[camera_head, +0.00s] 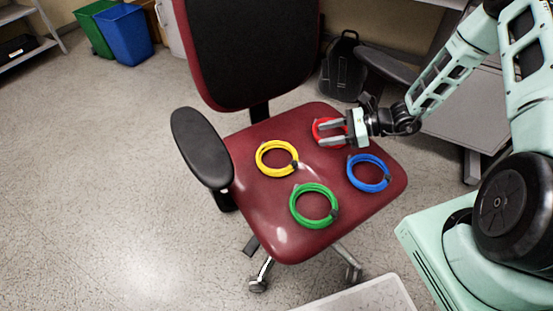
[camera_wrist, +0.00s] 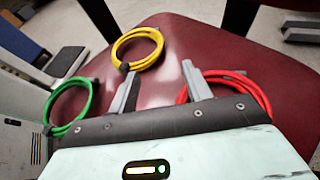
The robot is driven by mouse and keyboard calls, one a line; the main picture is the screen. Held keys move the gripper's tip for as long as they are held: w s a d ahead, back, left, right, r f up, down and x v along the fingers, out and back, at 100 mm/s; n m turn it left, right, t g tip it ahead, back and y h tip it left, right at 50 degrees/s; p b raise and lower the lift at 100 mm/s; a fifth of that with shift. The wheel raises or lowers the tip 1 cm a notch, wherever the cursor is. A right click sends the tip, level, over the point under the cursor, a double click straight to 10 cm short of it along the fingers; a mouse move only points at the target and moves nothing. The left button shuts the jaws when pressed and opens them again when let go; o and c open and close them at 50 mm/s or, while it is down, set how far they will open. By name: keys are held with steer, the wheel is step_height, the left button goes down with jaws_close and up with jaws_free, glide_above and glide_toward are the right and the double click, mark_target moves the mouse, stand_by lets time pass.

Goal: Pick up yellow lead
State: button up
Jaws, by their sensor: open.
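The yellow lead (camera_head: 277,158) is a coiled ring with a dark clip, lying on the left part of the red chair seat. In the wrist view the yellow lead (camera_wrist: 138,48) lies ahead of the fingers, slightly left. My gripper (camera_head: 321,134) is open and empty, above the seat near the red lead (camera_head: 316,132), to the right of the yellow lead. In the wrist view my gripper (camera_wrist: 160,82) shows both fingers spread apart, with nothing between them. The right finger overlaps the red lead (camera_wrist: 215,78) in that view; contact cannot be told.
A green lead (camera_head: 313,205) and a blue lead (camera_head: 367,172) also lie on the chair seat (camera_head: 265,200). The chair's backrest (camera_head: 250,50) rises behind, and its armrest (camera_head: 200,148) stands at the left.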

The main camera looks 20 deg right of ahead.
mark_target(282, 143)
steer(key=b+x, duration=0.3)
steer(key=x, duration=1)
steer(key=shift+a+f, duration=0.2)
steer(key=shift+a, duration=0.2)
jaws_close()
